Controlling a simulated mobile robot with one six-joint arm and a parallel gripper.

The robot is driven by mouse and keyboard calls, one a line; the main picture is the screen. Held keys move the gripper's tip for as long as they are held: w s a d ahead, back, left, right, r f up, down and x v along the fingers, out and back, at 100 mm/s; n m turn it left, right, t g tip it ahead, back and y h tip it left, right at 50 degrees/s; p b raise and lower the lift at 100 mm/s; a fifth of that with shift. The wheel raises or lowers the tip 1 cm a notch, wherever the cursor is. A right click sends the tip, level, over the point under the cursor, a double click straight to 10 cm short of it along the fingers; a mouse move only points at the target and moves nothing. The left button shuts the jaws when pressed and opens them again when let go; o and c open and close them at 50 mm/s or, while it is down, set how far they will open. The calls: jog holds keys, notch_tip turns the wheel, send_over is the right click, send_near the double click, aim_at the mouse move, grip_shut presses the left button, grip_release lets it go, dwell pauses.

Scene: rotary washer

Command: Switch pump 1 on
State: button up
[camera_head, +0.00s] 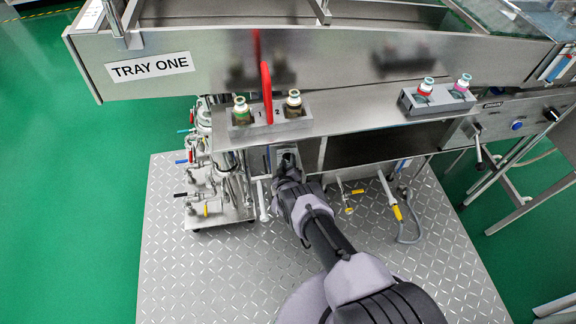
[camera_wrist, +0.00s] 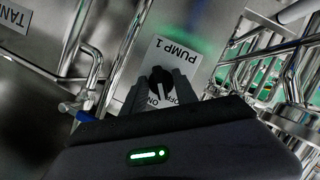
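In the wrist view, the PUMP 1 plate (camera_wrist: 172,56) is a pale label on a steel panel, with ON and OFF printed near its lower end. A black rotary knob (camera_wrist: 159,77) sits on this plate. My gripper (camera_wrist: 160,80) is right in front of the plate, its two dark fingers apart with the knob between them. I see no clear contact with the knob, and the fingers hide part of the plate. In the head view, my gripper (camera_head: 284,168) reaches under the steel ledge to a small panel (camera_head: 287,153); the knob is too small to make out there.
Above my gripper, the steel ledge (camera_head: 345,112) carries a grey holder (camera_head: 270,128) with bottles and a red upright piece (camera_head: 266,92). Pipes and valves (camera_head: 215,170) stand close on the left. In the wrist view, bent pipes (camera_wrist: 88,70) flank the plate.

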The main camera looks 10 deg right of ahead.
grip_shut()
dwell(0.4)
jog(key=shift+d+r+m+y+p, duration=0.1)
jog(key=shift+m+y+p, duration=0.45)
jog(key=shift+m, duration=0.55)
jog(key=shift+m+g+y, duration=0.3)
jog(key=shift+m+y, duration=0.75)
jog(key=shift+m, duration=0.25)
grip_release()
